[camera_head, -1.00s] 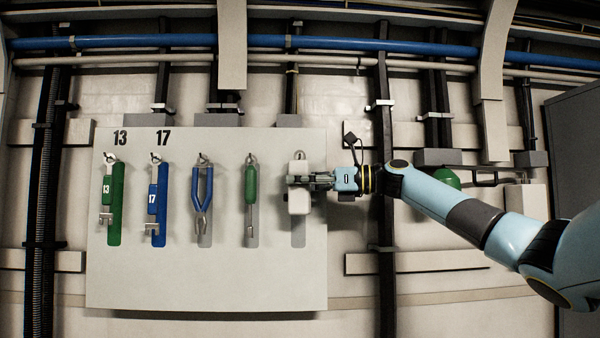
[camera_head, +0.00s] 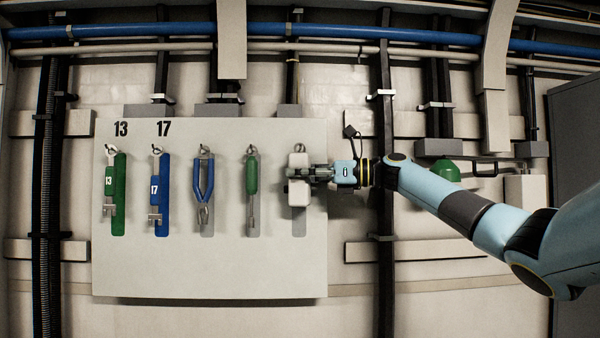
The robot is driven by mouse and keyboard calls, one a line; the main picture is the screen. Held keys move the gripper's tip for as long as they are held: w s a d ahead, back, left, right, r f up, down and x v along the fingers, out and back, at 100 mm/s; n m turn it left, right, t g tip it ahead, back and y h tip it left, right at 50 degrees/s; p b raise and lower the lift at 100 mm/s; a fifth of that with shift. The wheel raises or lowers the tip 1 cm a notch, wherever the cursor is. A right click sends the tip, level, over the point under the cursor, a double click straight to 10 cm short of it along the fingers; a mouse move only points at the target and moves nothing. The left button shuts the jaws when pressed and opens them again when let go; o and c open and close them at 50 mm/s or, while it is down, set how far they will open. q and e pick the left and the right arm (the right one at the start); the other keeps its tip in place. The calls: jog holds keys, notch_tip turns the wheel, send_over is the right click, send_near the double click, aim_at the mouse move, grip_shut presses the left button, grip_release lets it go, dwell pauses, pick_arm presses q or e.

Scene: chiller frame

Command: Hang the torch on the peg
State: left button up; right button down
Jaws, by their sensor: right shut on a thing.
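The torch (camera_head: 298,194) is a white, blocky body held upright in front of the right end of the pale tool board (camera_head: 200,277). My right gripper (camera_head: 312,173) is shut on it at mid-height, reaching in from the right. A small hook or loop (camera_head: 300,147) shows just above the torch's top. I cannot tell whether the torch hangs on the peg or is only in front of it. A grey outline strip (camera_head: 298,227) shows below the torch. My left gripper is not in view.
On the board to the left hang a green spanner (camera_head: 110,192), a blue spanner (camera_head: 155,190), blue-handled pliers (camera_head: 203,185) and a green screwdriver (camera_head: 252,178). A dark vertical rail (camera_head: 386,270) and a green dome (camera_head: 446,170) are to the right.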

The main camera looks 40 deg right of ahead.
jog(key=shift+w+d, duration=0.1)
jog(key=shift+d, duration=0.05)
jog(key=c, duration=0.6)
grip_release()
jog(key=shift+f, duration=0.1)
jog(key=v, duration=0.7)
